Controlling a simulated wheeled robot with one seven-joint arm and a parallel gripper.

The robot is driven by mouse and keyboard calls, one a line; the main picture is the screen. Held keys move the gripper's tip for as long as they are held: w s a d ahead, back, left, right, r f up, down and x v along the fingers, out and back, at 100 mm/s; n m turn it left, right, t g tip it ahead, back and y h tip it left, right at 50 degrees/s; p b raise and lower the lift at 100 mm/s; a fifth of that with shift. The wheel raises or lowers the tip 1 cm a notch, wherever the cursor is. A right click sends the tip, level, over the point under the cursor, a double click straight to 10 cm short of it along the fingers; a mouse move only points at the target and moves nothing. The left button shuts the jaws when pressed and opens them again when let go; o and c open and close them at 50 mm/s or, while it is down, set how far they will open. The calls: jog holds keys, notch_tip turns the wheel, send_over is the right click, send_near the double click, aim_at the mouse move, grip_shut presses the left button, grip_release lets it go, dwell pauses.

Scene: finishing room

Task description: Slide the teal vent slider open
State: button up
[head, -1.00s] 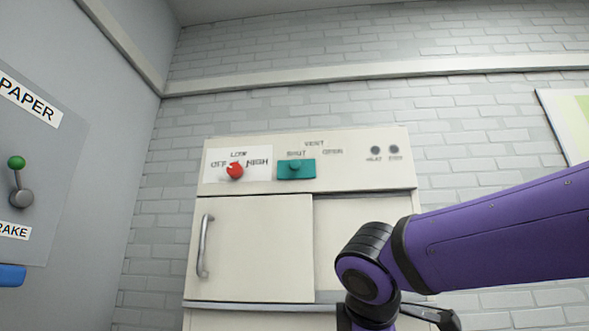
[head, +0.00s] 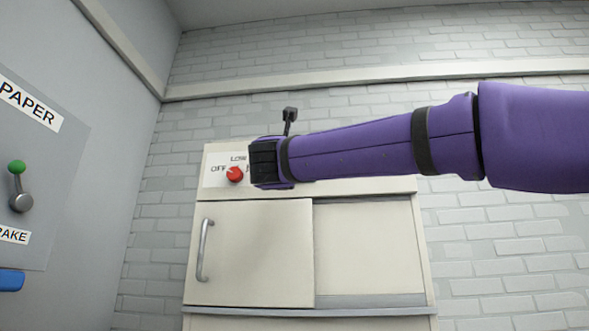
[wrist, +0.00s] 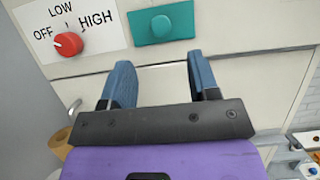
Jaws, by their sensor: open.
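The teal vent slider (wrist: 161,24) is a teal plate with a round teal knob, on the upper panel of the cream cabinet. In the wrist view it lies just beyond my gripper (wrist: 160,72). My gripper is open, with its two blue fingers apart and nothing between them. The fingertips sit a little below the slider in the picture, and I see no contact. In the head view my purple arm hides the slider and its SHUT and OPEN labels.
A red knob (head: 235,174) with OFF, LOW and HIGH labels is left of the slider. The cabinet door (head: 250,252) with a vertical handle (head: 205,249) is below. A green-tipped lever (head: 18,182) is on the grey panel at far left.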

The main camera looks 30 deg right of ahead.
jog(key=x, duration=0.9)
jog(key=shift+w+d, duration=0.25)
jog(key=shift+w, duration=0.05)
